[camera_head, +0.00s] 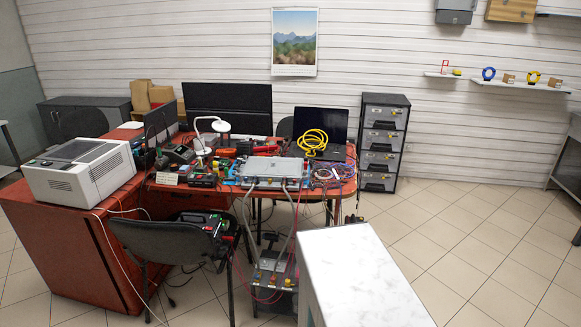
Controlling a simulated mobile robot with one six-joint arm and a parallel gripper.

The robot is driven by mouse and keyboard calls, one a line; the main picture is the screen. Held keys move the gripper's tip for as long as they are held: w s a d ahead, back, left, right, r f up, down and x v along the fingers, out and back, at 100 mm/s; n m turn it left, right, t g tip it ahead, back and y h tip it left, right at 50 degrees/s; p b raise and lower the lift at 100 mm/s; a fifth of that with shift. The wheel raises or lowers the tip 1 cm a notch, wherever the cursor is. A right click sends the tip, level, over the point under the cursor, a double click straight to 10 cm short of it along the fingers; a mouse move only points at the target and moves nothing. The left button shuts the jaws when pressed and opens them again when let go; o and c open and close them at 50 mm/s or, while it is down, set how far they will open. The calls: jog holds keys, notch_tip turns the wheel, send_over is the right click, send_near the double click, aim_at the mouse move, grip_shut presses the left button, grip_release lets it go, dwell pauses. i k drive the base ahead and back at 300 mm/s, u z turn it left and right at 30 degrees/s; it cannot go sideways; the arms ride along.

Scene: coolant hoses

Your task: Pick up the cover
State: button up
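A flat grey panel (272,167), which looks like the cover, lies on top of a low box-shaped unit near the front edge of the red desk (72,233). Hoses or cables run from the front of that unit down to a grey floor unit (272,277) with coloured parts on top. I cannot tell whether the panel is fastened or loose. My gripper is not in view.
A black chair (172,240) stands before the desk. A white marble-topped block (358,275) is at the front right. Tools, a lamp (213,125) and a coiled yellow cable (313,139) crowd the desk. The tiled floor at right is clear.

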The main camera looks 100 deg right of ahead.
aim_at(272, 167)
jog(key=u, duration=0.15)
jog(key=k, duration=0.9)
jog(key=z, duration=2)
jog(key=i, duration=1)
jog(key=z, duration=0.05)
jog(key=k, duration=0.2)
jog(key=z, duration=0.05)
